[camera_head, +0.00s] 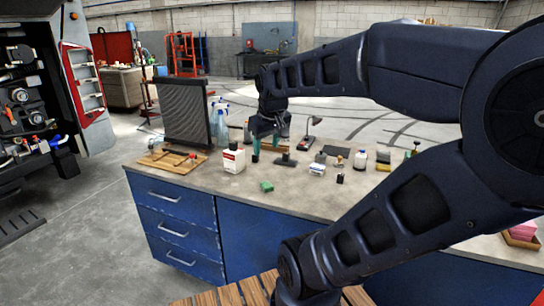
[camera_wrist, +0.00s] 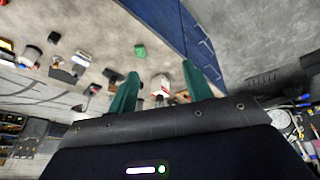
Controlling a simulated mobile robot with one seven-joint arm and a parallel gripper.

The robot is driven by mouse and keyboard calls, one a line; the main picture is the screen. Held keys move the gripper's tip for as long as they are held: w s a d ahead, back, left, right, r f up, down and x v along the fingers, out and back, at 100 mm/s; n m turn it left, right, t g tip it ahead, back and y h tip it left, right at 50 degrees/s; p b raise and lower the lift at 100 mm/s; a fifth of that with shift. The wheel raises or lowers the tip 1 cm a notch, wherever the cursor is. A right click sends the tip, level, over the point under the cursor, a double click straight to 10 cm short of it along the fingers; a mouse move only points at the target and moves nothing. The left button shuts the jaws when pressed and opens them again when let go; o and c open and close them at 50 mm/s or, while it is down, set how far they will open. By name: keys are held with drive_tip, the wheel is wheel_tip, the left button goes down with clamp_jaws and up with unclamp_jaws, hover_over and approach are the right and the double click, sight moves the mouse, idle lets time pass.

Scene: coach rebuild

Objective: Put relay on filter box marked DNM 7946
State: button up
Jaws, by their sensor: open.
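The fingers also show in the wrist view (camera_wrist: 160,72), spread apart. A small black block (camera_head: 340,178), which may be the relay, stands right of the gripper near the bench's middle; it also shows in the wrist view (camera_wrist: 54,37). A small white box (camera_head: 318,168) stands just behind it and shows in the wrist view (camera_wrist: 82,58). No marking DNM 7946 is readable, so I cannot tell which thing is the filter box.
The workbench (camera_head: 200,187) has blue drawers. A dark ribbed panel (camera_head: 185,112) rises behind. The front strip is mostly clear.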

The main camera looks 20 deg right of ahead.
drive_tip(key=s, duration=0.1)
drive_tip(key=s+f+m, duration=0.2)
drive_tip(key=s, duration=0.1)
drive_tip(key=shift+f, duration=0.1)
